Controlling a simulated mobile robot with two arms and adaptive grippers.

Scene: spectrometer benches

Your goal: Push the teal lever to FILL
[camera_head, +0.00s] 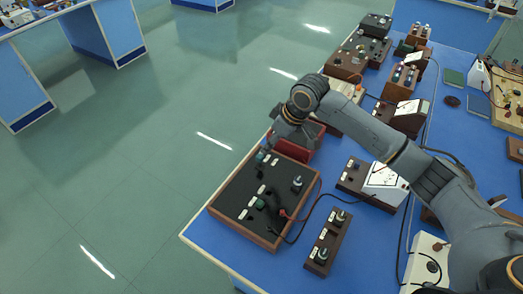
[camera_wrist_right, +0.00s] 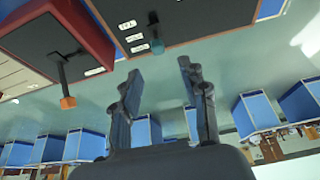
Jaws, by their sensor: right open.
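The teal lever (camera_wrist_right: 157,46) has a dark stem and stands out from the edge of a black panel in a brown wooden frame (camera_head: 232,238). Several small white labels (camera_wrist_right: 133,37) lie beside it, too small to read surely. My right gripper (camera_wrist_right: 160,70) is open, its two fingers apart, with the teal tip seen between and just beyond the fingertips. I cannot tell whether they touch. In the head view my right gripper (camera_head: 268,150) is over the panel's far edge and largely hides the lever. My left gripper is not in view.
A red box (camera_head: 304,143) stands close beside the panel; an orange-tipped lever (camera_wrist_right: 67,102) shows on it. A brown block with terminals (camera_head: 328,240) and a meter (camera_head: 385,182) stand to the right, with loose cables between. Open floor lies left of the blue bench.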

